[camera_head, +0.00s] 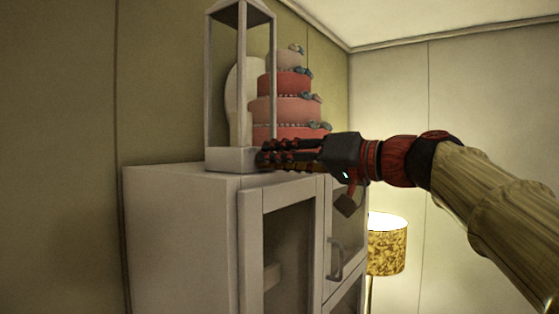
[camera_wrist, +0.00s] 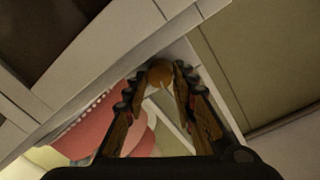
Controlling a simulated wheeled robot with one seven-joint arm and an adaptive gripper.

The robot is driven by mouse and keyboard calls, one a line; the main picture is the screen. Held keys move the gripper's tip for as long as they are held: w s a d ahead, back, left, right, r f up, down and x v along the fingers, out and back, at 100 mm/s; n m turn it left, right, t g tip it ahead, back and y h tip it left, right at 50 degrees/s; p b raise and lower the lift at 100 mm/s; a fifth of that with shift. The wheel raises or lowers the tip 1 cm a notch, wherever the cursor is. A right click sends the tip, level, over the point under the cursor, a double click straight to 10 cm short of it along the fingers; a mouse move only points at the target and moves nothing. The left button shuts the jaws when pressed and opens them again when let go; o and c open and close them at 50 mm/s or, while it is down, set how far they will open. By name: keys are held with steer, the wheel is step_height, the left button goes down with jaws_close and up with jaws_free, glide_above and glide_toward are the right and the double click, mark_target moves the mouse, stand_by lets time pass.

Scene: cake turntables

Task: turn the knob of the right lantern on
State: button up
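A tall pale lantern (camera_head: 222,158) with an open frame stands on top of the white cabinet in the head view. It is the only lantern I can make out. My gripper (camera_head: 262,158) reaches in from the right to the lantern's base. In the wrist view a round orange-brown knob (camera_wrist: 160,75) sits between the two fingertips of my gripper (camera_wrist: 161,72). The fingers slant inward and appear to press on the knob from both sides. In the head view the knob is hidden behind the fingers. I cannot tell how far the knob is turned.
A tiered pink cake (camera_head: 285,108) stands just behind the lantern and my gripper. The white cabinet (camera_head: 185,230) has glass doors with a handle (camera_head: 334,262) below my arm. A lit lamp (camera_head: 387,245) glows at the right. The wall rises close behind the cabinet.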

steer(key=o, duration=0.4)
steer(key=shift+n, duration=0.3)
